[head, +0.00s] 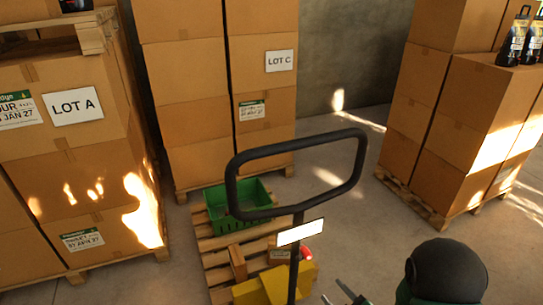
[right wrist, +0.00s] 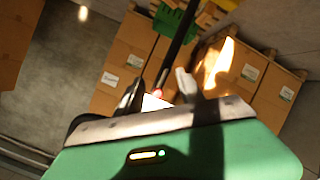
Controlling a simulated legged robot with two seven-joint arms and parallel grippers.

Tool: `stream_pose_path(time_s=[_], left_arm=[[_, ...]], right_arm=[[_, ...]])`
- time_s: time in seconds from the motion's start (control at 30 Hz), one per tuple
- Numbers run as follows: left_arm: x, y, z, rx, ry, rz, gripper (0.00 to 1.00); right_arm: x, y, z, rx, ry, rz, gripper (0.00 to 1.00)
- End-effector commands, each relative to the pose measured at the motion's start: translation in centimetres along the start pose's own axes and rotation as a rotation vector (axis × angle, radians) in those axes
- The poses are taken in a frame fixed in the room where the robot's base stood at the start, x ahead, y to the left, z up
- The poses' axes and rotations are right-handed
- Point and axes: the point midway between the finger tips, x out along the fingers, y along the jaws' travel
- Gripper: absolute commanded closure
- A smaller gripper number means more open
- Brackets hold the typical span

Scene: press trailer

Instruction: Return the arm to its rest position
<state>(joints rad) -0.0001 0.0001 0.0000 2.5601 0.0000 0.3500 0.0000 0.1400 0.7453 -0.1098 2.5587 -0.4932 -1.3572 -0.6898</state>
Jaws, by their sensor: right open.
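My right gripper (head: 340,294) shows at the bottom edge of the head view, right of the pallet jack's shaft, with its dark green arm link beside it. In the right wrist view its two fingers (right wrist: 158,92) are apart, and I see nothing gripped. The black looped handle (head: 238,191) of the pallet jack stands upright in the middle of the head view, with a white label (head: 300,232) below the loop. The dark shaft (right wrist: 180,42) also shows beyond the fingers in the right wrist view. My left gripper is not in view.
Stacks of cartons labelled LOT A (head: 75,105) and LOT C (head: 279,61) stand left and behind, with more cartons (head: 482,120) at right. Bare floor (head: 375,225) lies between.

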Motion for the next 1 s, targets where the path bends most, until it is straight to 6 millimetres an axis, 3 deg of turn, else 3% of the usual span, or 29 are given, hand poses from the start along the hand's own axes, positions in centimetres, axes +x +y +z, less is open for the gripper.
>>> stream_pose_path(time_s=[0.03, 0.17, 0.23, 0.4, 0.5, 0.63, 1.0], left_arm=[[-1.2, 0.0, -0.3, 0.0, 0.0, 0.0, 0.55], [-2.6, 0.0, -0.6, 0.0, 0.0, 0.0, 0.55], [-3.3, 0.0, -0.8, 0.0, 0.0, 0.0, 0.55], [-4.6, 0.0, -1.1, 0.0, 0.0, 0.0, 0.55], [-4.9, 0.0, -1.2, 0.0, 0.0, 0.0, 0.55], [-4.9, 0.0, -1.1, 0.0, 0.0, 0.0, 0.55], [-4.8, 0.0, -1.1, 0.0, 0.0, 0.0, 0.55]], right_arm=[[-0.3, 1.4, -0.7, 0.049, -0.089, -0.023, 0.55], [-2.7, 2.4, -0.2, 0.254, -0.374, -0.074, 0.55], [-5.0, 2.5, -0.5, 0.39, -0.524, -0.088, 0.55], [-11.8, 0.8, -2.7, 0.693, -0.824, -0.12, 0.55], [-14.5, -0.3, -3.8, 0.796, -0.927, -0.137, 0.55], [-15.8, -1.1, -4.2, 0.842, -0.979, -0.147, 0.55], [-15.8, -1.1, -4.1, 0.839, -0.981, -0.148, 0.55]])
